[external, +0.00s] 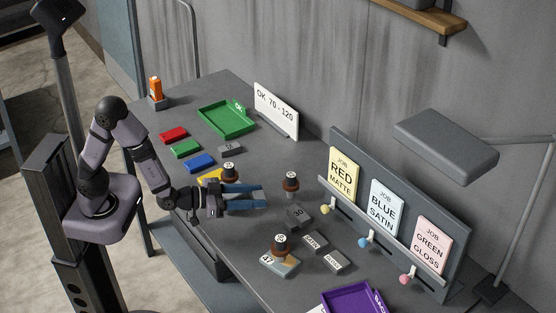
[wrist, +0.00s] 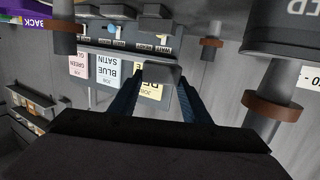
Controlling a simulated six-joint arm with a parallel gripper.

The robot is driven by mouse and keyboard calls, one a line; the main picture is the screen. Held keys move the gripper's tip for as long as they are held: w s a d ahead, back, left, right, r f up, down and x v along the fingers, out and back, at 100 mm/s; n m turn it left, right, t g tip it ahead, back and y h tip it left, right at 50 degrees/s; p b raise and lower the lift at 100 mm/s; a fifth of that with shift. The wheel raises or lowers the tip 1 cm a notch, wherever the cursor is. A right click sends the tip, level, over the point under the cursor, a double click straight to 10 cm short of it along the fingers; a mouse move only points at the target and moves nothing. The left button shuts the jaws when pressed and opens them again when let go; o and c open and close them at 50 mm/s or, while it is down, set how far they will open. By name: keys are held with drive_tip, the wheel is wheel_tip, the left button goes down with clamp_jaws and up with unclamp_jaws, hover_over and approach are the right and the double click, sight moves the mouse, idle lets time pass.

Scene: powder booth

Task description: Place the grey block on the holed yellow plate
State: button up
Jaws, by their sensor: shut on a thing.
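My gripper (external: 262,197) reaches out over the middle of the table with its blue fingers level. In the wrist view, the fingers (wrist: 158,88) are shut on a grey block (wrist: 157,74) held at their tips. In the external view I cannot make out the held block. A yellow plate (external: 210,177) lies on the table to the left of the fingers, partly hidden by my gripper. Any hole in it is too small or covered to see. Loose grey blocks lie on the table, including one marked 30 (external: 298,217) and a lettered one (external: 315,242).
Dark posts with brown collars stand near the gripper, one just right (external: 291,183) and one in front (external: 280,245). A green tray (external: 202,121) is at the back, a purple tray (external: 327,305) at the front. A board with job cards (external: 387,206) stands to the right.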

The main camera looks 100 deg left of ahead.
drive_tip(key=s+a+r+n+g+y+p, duration=0.3)
drive_tip(key=a+r+n+g+y+p, duration=0.15)
drive_tip(key=a+r+p, duration=0.65)
drive_tip(key=s+a+f+n+g+y+p, duration=0.1)
drive_tip(key=s+a+f+n+g+y, duration=0.15)
drive_tip(key=s+f, duration=0.4)
drive_tip(key=s+a+f+n+g+y+p, duration=0.1)
drive_tip(key=s+a+f+n+g+y, duration=0.2)
drive_tip(key=s, duration=0.7)
drive_tip(key=shift+m+t+h, duration=0.5)
drive_tip(key=shift+h, duration=0.2)
drive_tip(key=f+b, duration=0.1)
drive_tip(key=f, duration=0.1)
drive_tip(key=a+f+b, duration=0.1)
drive_tip(key=f, duration=0.1)
drive_tip(key=shift+w+a+f+b, duration=0.2)
drive_tip(key=shift+f+b, duration=0.1)
drive_tip(key=shift+f, duration=0.55)
drive_tip(key=shift+f, duration=0.1)
drive_tip(key=shift+f+p, duration=0.45)
drive_tip(key=shift+f, duration=1.3)
drive_tip(key=shift+f, duration=0.1)
